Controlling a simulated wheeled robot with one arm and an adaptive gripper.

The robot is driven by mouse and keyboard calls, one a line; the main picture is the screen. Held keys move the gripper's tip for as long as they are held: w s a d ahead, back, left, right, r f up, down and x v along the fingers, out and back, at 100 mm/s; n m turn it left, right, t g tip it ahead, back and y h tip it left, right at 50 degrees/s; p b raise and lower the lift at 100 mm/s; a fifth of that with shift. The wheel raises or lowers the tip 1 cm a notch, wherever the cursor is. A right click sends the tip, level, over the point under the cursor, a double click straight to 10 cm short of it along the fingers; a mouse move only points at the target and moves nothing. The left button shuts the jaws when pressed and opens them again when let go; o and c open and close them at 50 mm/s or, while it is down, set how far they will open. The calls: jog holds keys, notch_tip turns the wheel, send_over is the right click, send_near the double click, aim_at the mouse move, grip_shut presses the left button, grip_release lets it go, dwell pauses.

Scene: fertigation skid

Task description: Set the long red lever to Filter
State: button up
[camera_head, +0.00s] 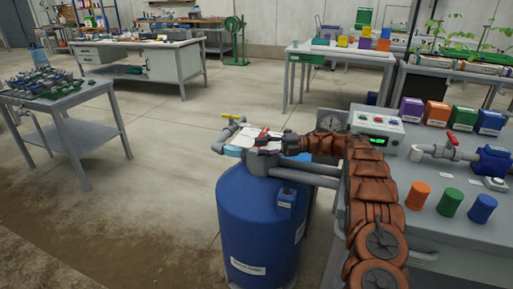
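A red lever (263,134) sits on the grey valve head on top of the blue tank (258,215), near the middle of the view. My arm, in a brown sleeve, comes from the lower right and bends left over the tank. My gripper (279,144) is dark and is at the valve head, just right of the lever. I cannot tell whether it touches the lever. Its fingers are too small and too dark to tell open from shut. The valve's position markings, Filter among them, are not readable here.
A pipe with a yellow handle (233,118) stands behind the tank, and a grey pipe runs right from the valve head. A shorter red lever (452,138) is on the right bench, near coloured bottles and a control box (377,124). Floor left of the tank is clear.

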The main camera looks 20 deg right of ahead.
jog(key=shift+v, duration=2.8)
